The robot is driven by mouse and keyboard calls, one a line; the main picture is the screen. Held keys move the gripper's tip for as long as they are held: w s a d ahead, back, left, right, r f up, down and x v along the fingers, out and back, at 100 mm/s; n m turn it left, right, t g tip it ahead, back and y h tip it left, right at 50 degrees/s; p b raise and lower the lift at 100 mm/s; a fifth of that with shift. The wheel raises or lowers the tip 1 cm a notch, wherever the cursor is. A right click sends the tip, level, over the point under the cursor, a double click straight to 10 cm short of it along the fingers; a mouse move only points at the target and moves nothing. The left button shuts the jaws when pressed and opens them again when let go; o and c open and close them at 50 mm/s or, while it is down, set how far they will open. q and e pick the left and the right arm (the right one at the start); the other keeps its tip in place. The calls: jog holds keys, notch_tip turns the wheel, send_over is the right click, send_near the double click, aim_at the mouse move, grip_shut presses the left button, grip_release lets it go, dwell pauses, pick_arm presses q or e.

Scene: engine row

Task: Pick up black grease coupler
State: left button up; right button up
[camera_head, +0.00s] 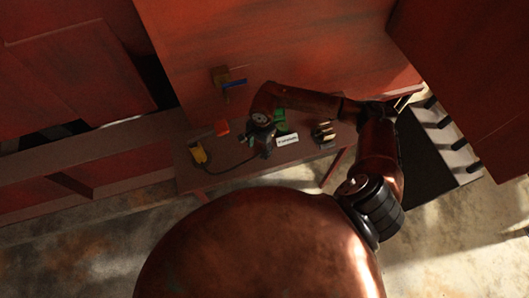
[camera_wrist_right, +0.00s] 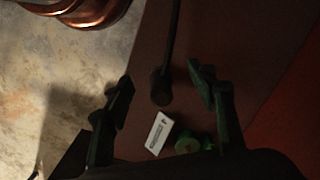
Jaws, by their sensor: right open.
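The black grease coupler (camera_wrist_right: 161,88) shows in the right wrist view as a dark cylinder on the end of a thin black hose. It lies between the spread fingers of my right gripper (camera_wrist_right: 160,77), with a visible gap on each side. The right gripper is open and holds nothing. In the head view my right gripper (camera_head: 265,146) points down over the middle of the bench, and the coupler is hidden or too dark to make out there. My left gripper is not in view.
A yellow tool (camera_head: 198,153) with a black cable lies left, near a red piece (camera_head: 221,127). Small brass parts (camera_head: 324,133) stand right. A blue-handled valve (camera_head: 235,84) is behind.

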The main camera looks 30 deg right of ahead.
aim_at(264, 152)
jog(key=shift+w+d+f+h, duration=0.15)
jog(key=shift+d+h, duration=0.25)
jog(key=shift+d, duration=0.55)
jog(key=shift+d+f, duration=0.2)
jog(key=shift+f, duration=0.1)
jog(key=f, duration=0.2)
jog(key=f+p, duration=0.1)
jog(key=f, duration=0.3)
jog(key=shift+w+d+f+p, duration=0.15)
jog(key=shift+d+f+p, duration=0.15)
jog(key=shift+f, duration=0.1)
jog(key=shift+c, duration=0.2)
grip_shut()
